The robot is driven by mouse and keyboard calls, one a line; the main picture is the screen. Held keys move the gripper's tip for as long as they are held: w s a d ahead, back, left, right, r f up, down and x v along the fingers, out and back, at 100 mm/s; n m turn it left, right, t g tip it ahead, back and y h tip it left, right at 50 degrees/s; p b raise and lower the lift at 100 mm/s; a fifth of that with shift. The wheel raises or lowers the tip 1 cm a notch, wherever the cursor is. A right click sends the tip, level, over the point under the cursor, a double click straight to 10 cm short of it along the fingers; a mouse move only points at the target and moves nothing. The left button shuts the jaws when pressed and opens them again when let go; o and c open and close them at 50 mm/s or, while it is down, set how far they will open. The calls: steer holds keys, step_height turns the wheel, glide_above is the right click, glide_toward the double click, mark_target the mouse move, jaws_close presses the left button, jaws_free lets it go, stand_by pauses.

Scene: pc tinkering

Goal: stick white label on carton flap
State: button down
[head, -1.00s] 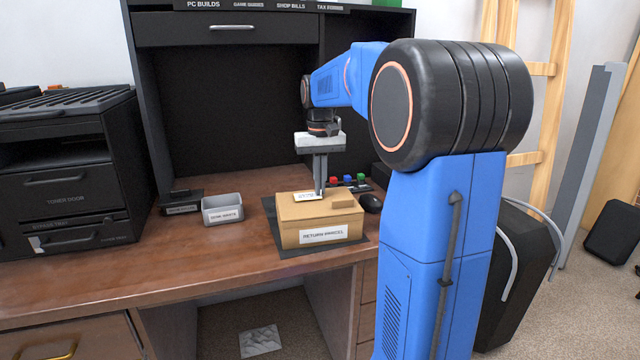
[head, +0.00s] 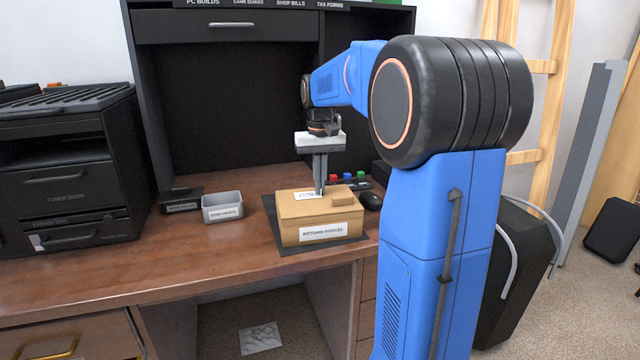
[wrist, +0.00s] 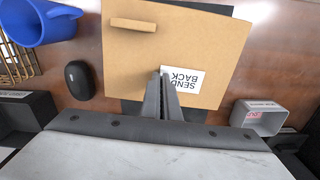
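The white label (wrist: 182,80), printed SEND BACK, lies on the top of the brown carton (wrist: 205,35) in the wrist view. It also shows on the carton (head: 285,212) in the head view as a small white patch (head: 305,195). The carton's front bears a RETURN PARCEL sticker (head: 323,231). My gripper (wrist: 160,73) points down at the label's edge, its fingertips at or just above the carton top. The fingers are close together with a narrow gap. I cannot tell whether the label's edge is pinched between them.
A raised brown block (head: 343,199) sits on the carton top. The carton rests on a dark mat (head: 272,222). A grey bin (head: 222,207) stands to its left and a black mouse (head: 371,201) to its right. A blue mug (wrist: 40,22) shows in the wrist view. The desk's front left is clear.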

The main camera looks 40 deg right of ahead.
steer(key=c, duration=1.9)
jaws_free()
steer(key=shift+c, duration=0.2)
step_height(320, 180, up, 17)
steer(key=shift+r, duration=0.15)
steer(key=shift+a, duration=0.1)
